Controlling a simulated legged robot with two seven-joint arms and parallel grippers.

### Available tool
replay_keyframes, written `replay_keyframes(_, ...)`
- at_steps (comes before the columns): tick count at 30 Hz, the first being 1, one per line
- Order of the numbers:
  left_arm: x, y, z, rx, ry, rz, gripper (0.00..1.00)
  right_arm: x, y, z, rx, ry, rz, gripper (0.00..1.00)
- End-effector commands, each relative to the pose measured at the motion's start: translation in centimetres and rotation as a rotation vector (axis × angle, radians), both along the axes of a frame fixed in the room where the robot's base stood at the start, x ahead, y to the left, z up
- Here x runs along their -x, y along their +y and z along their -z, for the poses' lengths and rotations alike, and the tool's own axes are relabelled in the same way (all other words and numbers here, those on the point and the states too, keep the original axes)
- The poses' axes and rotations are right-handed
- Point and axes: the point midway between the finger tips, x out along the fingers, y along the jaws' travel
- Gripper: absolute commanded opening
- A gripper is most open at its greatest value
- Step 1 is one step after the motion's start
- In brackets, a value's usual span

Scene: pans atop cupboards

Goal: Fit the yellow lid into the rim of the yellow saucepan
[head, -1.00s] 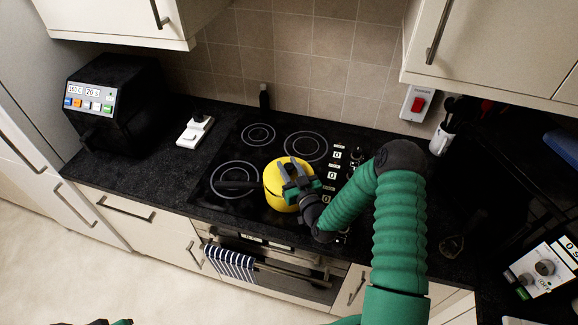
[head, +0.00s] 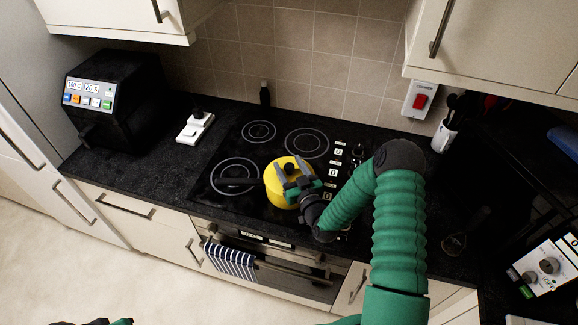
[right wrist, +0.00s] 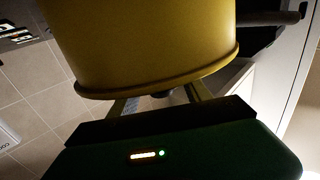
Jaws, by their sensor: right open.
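The yellow saucepan (head: 279,200) stands upright on the hob, its dark handle (head: 237,182) pointing left. The yellow lid (head: 281,165) lies on top of it, with a black knob (head: 291,168) in the middle. I see no clear gap between lid and pan, but cannot tell how exactly the lid sits in the rim. My right gripper (head: 292,174) is open above the lid, a finger on either side of the knob. In the right wrist view the saucepan's wall (right wrist: 150,45) appears inverted, and its rim hides most of the lid. A sliver of my left gripper (head: 98,322) shows at the bottom edge.
The black hob (head: 225,200) has free rings left of and behind the pan. A black appliance (head: 110,97) and a white block (head: 195,128) stand to the left. A utensil pot (head: 444,137) is at the right. Wall cupboards hang above.

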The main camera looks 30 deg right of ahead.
Motion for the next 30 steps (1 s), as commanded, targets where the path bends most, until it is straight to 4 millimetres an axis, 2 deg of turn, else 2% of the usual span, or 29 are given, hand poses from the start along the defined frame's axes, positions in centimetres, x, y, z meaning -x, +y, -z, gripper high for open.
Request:
replay_keyframes(5,0.0,0.0,0.1,0.0,0.0,0.0,0.36,0.2,0.0,0.1,0.0,0.001,0.0,0.57)
replay_keyframes(8,0.0,0.0,0.4,0.0,0.0,0.0,0.36,1.1,0.2,0.3,-0.001,0.003,0.0,0.57)
replay_keyframes(11,0.0,0.0,1.0,0.0,0.0,0.0,0.36,3.2,0.5,0.4,-0.002,0.004,0.001,0.57)
replay_keyframes(18,0.0,0.0,2.9,0.0,0.0,0.0,0.36,10.2,1.7,0.7,-0.001,0.005,0.001,0.57)
replay_keyframes(22,0.0,0.0,3.9,0.0,0.0,0.0,0.36,13.6,2.2,0.6,-0.002,0.005,0.002,0.57)
replay_keyframes(23,0.0,0.0,3.9,0.0,0.0,0.0,0.36,14.2,2.3,0.5,-0.003,0.004,0.001,0.57)
replay_keyframes(24,0.1,0.0,2.1,0.0,0.002,0.0,0.36,14.9,2.4,-0.3,-0.005,0.007,0.001,0.57)
replay_keyframes(25,0.0,0.0,1.7,0.0,0.001,0.0,0.36,15.3,2.5,-0.4,-0.006,0.006,0.0,0.57)
replay_keyframes(30,0.0,0.0,1.2,0.0,-0.001,0.0,0.36,16.5,2.7,0.0,-0.002,0.003,0.0,0.57)
